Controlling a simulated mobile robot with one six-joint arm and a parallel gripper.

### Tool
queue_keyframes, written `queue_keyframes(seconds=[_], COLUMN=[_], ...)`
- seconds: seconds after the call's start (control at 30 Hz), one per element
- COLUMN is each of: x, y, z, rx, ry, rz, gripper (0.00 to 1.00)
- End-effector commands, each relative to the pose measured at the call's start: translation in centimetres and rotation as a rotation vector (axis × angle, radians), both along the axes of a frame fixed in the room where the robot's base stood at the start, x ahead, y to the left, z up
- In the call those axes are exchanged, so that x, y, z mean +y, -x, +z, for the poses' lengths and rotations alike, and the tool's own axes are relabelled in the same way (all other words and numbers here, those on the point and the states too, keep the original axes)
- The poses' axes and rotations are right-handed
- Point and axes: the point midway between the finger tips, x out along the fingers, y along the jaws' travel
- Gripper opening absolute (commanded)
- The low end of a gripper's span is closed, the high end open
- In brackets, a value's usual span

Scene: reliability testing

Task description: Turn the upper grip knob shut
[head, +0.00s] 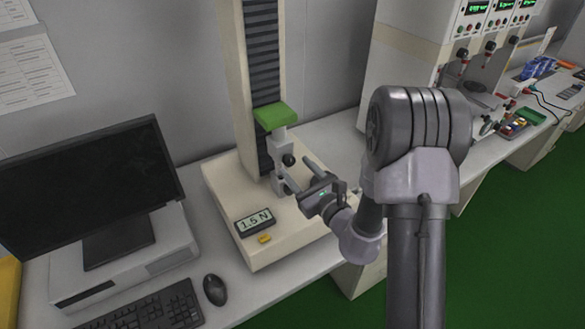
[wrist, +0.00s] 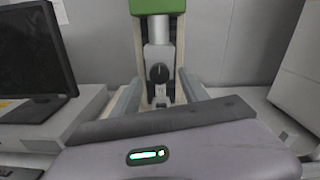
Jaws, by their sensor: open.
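The upper grip knob (head: 288,160) is a dark round knob on the grey upper grip, below the green crosshead (head: 274,115) of the testing machine. In the wrist view the knob (wrist: 159,73) faces me, with a light mark on it, roughly centred between my fingers. My gripper (head: 296,179) is open and stands in front of and a little below the knob, apart from it. Its two fingers also show in the wrist view (wrist: 160,94), one on each side of the grip. The lower grip is partly hidden behind my gripper.
The machine's base (head: 225,190) carries a display reading 1.5 N (head: 255,221) and a small yellow item (head: 264,239). A monitor (head: 90,185), keyboard (head: 150,310) and mouse (head: 215,289) are at left. Other instruments (head: 480,60) stand at the back right.

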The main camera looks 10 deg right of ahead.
Motion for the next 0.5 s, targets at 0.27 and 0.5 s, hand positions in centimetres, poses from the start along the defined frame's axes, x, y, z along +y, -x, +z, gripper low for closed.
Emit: queue_keyframes(seconds=[0.27, 0.5], x=[0.9, 0.9], y=[-2.8, -2.8], z=[0.0, -0.1], rx=[0.001, 0.001], ry=[0.000, 0.000], rz=[0.000, 0.000], gripper=[0.52, 0.52])
